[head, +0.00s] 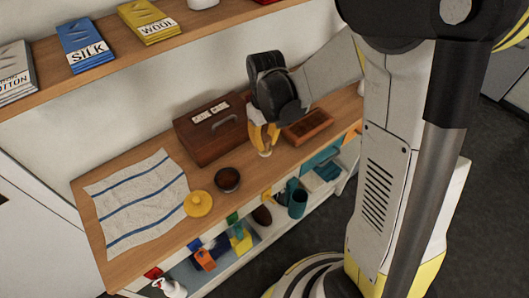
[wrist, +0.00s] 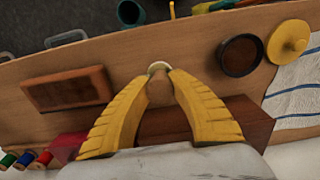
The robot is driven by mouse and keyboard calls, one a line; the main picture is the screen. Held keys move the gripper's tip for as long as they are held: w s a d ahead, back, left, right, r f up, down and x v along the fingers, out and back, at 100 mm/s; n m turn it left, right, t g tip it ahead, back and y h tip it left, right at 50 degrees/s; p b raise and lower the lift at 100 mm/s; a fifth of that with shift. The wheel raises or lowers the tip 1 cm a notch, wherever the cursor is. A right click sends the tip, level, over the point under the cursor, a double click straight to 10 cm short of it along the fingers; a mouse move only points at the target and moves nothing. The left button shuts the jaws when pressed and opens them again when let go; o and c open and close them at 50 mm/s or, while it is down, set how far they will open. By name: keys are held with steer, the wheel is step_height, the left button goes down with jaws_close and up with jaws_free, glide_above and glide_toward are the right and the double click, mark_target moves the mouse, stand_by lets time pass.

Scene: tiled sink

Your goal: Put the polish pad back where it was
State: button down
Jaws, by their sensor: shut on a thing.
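My gripper (wrist: 160,83) is shut on a small brown knob-like piece with a pale round end, which I take to be the polish pad (wrist: 159,92). In the head view the pad's pale end (head: 265,153) shows below my yellow fingers (head: 264,137), over the wooden bench top in front of the brown box. I cannot tell whether it touches the bench. A dark round open tin (head: 228,180) sits on the bench to the left of my gripper, and a yellow round lid with a knob (head: 198,204) lies beside it. Both also show at the wrist view's upper right.
A brown wooden box with a handle (head: 205,132) stands close behind my gripper. A shallow brown wooden tray or block (head: 307,127) lies to the right. A striped cloth (head: 138,200) covers the left. A lower shelf holds several small items; an upper shelf (head: 105,58) holds labelled packets.

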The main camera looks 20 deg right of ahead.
mark_target(265, 151)
steer(key=shift+f+b, duration=0.75)
steer(key=shift+f, duration=1.25)
steer(key=shift+f, duration=0.15)
steer(key=c, duration=1.3)
jaws_free()
